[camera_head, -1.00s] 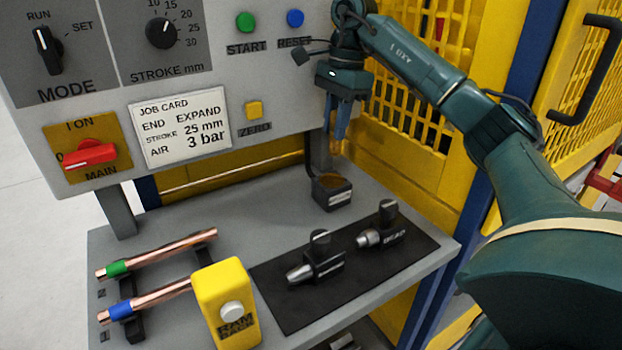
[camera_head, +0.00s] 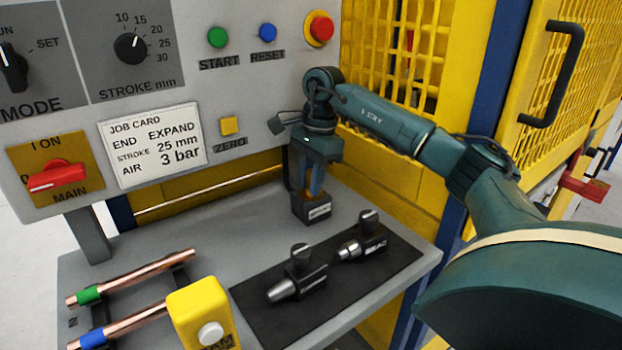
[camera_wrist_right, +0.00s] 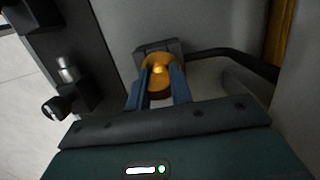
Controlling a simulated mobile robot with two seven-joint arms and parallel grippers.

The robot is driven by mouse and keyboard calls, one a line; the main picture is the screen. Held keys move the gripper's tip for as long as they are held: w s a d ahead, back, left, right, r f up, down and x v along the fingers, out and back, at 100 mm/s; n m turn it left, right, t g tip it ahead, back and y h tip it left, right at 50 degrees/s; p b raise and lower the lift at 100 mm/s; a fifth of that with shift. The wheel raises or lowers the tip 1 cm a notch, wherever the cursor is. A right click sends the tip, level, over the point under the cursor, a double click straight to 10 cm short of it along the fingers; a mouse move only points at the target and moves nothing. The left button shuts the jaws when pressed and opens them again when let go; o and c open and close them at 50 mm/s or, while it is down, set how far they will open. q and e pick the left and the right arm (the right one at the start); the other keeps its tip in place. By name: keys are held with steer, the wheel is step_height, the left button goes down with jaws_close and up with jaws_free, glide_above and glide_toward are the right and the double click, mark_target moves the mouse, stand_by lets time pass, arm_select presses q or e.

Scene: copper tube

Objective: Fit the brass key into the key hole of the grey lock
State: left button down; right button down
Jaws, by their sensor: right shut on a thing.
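The grey lock (camera_head: 312,209) is a small dark block with a white label, on the back of the bench below the panel. My right gripper (camera_head: 316,188) points down right above it, with its blue fingers at the lock's top. In the right wrist view the fingers (camera_wrist_right: 160,88) are shut on the brass key (camera_wrist_right: 159,71), which shows as a small bright brass piece between them. The lock's grey edge (camera_wrist_right: 147,48) and brass-coloured top lie behind it. The key hole is hidden, and I cannot tell how far the key is in it. My left gripper is not in view.
A black mat (camera_head: 390,272) with two dark tool heads lies in front of the lock. Two copper tubes (camera_head: 150,272) rest on a rack at the left, beside a yellow button box (camera_head: 195,305). The control panel (camera_head: 270,85) stands close behind.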

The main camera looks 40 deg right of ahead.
steer(key=shift+f, duration=0.15)
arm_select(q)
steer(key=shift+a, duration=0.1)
arm_select(e)
steer(key=c, duration=1.3)
jaws_free()
steer(key=shift+o, duration=0.2)
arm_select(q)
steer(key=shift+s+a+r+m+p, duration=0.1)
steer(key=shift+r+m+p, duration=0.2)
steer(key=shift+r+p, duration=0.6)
arm_select(e)
step_height(320, 180, up, 12)
steer(key=d, duration=0.1)
steer(key=shift+d, duration=0.35)
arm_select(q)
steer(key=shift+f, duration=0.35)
arm_select(e)
steer(key=shift+s, duration=0.1)
